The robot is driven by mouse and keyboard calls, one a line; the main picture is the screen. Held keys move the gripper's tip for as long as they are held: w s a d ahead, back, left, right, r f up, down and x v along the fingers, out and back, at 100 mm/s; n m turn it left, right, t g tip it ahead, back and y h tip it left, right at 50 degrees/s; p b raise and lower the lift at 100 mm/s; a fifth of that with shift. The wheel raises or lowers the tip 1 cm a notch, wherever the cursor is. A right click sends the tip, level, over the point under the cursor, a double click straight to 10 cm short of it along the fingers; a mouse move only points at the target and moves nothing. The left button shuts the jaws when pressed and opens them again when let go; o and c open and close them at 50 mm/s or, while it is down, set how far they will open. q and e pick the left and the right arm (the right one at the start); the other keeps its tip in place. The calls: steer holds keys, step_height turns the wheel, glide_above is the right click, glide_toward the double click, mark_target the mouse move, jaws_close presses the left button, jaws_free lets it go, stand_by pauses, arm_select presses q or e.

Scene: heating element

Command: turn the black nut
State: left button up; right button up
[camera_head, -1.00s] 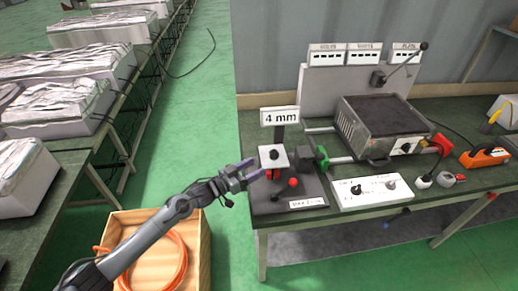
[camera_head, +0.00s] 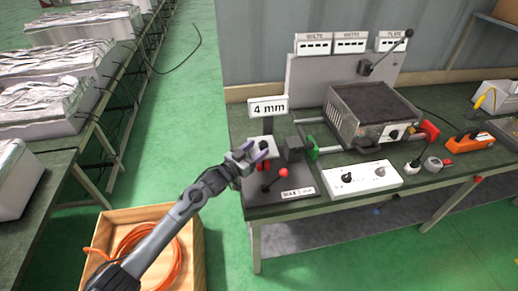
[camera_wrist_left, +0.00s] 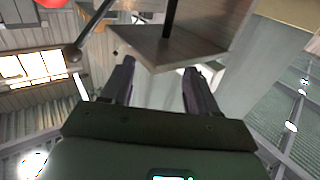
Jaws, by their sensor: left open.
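The black nut (camera_head: 264,144) sits on top of a small pale plate (camera_head: 272,151) on the fixture at the left end of the bench, below the "4 mm" sign. My left gripper (camera_head: 256,148) is open, its purple fingers at the left side of the plate, close to the nut. I cannot tell whether they touch it. In the left wrist view the open, empty fingers (camera_wrist_left: 160,85) point towards the underside of a greyish plate (camera_wrist_left: 175,48) with a dark rod above it. The nut cannot be made out clearly there. My right gripper is not in view.
A lever with a red ball (camera_head: 283,172) stands just in front of the plate. A dark block (camera_head: 293,149) is right of it. A white switch box (camera_head: 361,179) and a metal heater box (camera_head: 372,115) stand further right. A wooden crate (camera_head: 192,235) is below my left arm.

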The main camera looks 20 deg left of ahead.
arm_select(q)
steer(key=shift+x, duration=1.05)
steer(key=c, duration=1)
steer(key=shift+a+f+m+h+b, duration=0.15)
steer(key=shift+m+h+b, duration=0.15)
steer(key=shift+h+b, duration=0.3)
steer(key=shift+c, duration=0.2)
steer(key=shift+m+g+h+b, duration=0.35)
steer(key=shift+m+g+h, duration=0.05)
steer(key=shift+g, duration=0.1)
steer(key=o, duration=1)
steer(key=shift+o, duration=0.2)
